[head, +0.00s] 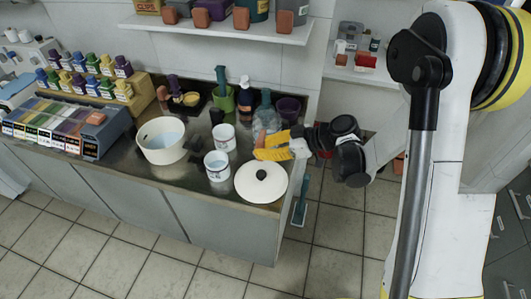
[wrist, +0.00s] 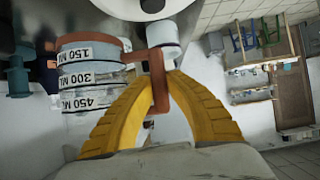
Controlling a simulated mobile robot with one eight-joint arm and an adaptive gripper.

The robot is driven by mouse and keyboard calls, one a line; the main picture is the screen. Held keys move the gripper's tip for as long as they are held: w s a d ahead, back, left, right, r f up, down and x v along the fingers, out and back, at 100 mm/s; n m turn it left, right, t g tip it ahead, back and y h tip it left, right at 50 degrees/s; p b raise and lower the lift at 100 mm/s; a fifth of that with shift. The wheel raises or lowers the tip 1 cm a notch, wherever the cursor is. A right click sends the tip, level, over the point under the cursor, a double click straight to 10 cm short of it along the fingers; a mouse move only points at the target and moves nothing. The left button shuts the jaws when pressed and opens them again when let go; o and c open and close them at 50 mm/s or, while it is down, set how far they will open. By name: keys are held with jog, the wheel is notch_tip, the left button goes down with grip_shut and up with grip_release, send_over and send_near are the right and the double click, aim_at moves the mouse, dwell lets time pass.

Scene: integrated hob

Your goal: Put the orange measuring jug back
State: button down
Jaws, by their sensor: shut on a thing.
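The measuring jug (wrist: 92,74) is clear with an orange-brown rim and handle, and white bands marked 150, 300 and 450 ML. In the wrist view it is left of my fingers. My gripper (wrist: 160,84) is shut on its orange handle (wrist: 157,68). In the head view my gripper (head: 258,148), with yellow fingers, reaches leftward over the right end of the counter. A clear vessel (head: 266,118) just behind the fingers looks like the jug, partly hidden by them. I cannot tell whether its base touches the counter.
A white lid (head: 252,189) with a black knob lies at the counter's front right. A shelf (head: 222,31) with containers hangs above.

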jog(key=w+f, duration=0.1)
jog(key=w, duration=0.1)
jog(key=w+a+f+b, duration=0.1)
jog(key=w+f, duration=0.1)
jog(key=w+a+f+b, duration=0.1)
jog(key=w, duration=0.1)
jog(key=shift+w+a+f, duration=0.1)
jog(key=shift+a+f, duration=0.05)
jog(key=shift+a, duration=0.1)
jog(key=f+b, duration=0.1)
jog(key=w+f+b, duration=0.1)
jog(key=shift+a+f, duration=0.15)
jog(key=shift+f, duration=0.15)
jog(key=shift+s+f+b, duration=0.15)
jog(key=shift+f+b, duration=0.15)
jog(key=shift+f, duration=0.3)
jog(key=c, duration=1.5)
grip_release()
